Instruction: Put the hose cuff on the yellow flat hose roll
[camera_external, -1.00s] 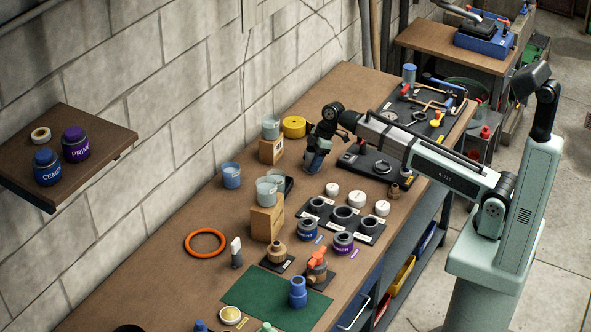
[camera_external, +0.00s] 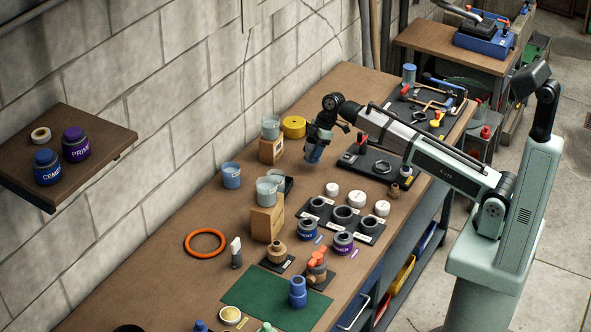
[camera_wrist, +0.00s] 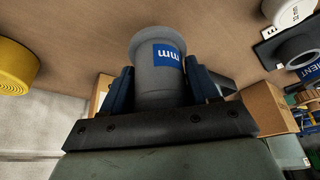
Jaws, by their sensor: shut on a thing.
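The hose cuff (camera_wrist: 152,52) is a grey flanged cylinder with a blue "mm" label. My gripper (camera_wrist: 160,85) is shut on it, with a blue finger on each side. In the outside view my gripper (camera_external: 313,153) hangs above the table, and the cuff is small and partly hidden there. The yellow flat hose roll (camera_external: 294,126) lies on the table near the wall, behind and a little left of my gripper, apart from it. It also shows at the left edge of the wrist view (camera_wrist: 14,68).
A clear cup (camera_external: 270,129) on a wooden block (camera_external: 272,151) stands just left of my gripper. A dark tray (camera_external: 372,165) lies to its right, and white caps (camera_external: 332,189) lie in front.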

